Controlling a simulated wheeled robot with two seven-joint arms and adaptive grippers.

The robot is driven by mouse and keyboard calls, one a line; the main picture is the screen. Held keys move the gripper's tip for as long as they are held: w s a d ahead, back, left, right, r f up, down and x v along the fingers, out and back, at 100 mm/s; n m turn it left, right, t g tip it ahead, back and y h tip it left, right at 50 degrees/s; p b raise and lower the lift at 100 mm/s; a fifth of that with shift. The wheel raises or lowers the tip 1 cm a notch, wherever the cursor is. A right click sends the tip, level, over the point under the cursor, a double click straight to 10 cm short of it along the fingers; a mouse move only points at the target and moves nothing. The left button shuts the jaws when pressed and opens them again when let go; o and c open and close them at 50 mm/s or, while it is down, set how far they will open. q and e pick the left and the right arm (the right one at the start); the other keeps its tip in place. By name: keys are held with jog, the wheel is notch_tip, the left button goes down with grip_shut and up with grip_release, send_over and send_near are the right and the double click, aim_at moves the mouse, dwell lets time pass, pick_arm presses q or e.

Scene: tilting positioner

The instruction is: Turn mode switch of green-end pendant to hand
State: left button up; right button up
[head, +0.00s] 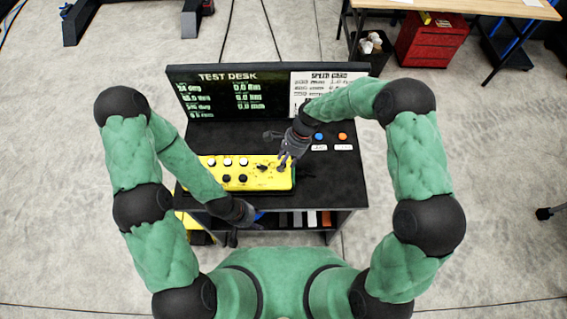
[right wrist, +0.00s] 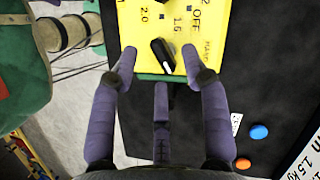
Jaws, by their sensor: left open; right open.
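The yellow pendant (head: 225,176) lies on the black desk, with a row of white buttons, dark buttons and black knobs. Its green end (head: 294,178) is at the right; the green edge also shows in the right wrist view (right wrist: 155,77). A black knob with a white mark (right wrist: 163,56) sits near that edge, close to an "OFF" label and a partly hidden label. My right gripper (right wrist: 158,54) is open, its fingers on either side of this knob; contact cannot be told. It is over the pendant's right end in the head view (head: 287,160). My left gripper (head: 246,218) is open at the desk's front edge.
A screen (head: 228,92) reading "TEST DESK" and a white card (head: 322,84) stand at the back. A blue button (head: 319,136) and an orange button (head: 342,136) are right of the pendant. A shelf lies below the front edge.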

jog(key=shift+x, duration=1.05)
grip_shut()
jog(key=shift+n, duration=0.3)
jog(key=n+b, duration=0.1)
jog(key=n, duration=0.1)
jog(key=n+g+h+b, duration=0.1)
jog(key=n, duration=0.1)
jog(key=shift+w+f+n+h, duration=0.1)
jog(key=shift+n+h, duration=0.2)
jog(key=n+g+h+b, duration=0.1)
jog(key=n, duration=0.2)
jog(key=shift+w+n, duration=0.1)
jog(key=shift+n, duration=0.2)
jog(key=shift+w+a+n+h+b, duration=0.1)
jog(key=shift+n+h+b, duration=0.55)
jog(key=shift+n, duration=0.85)
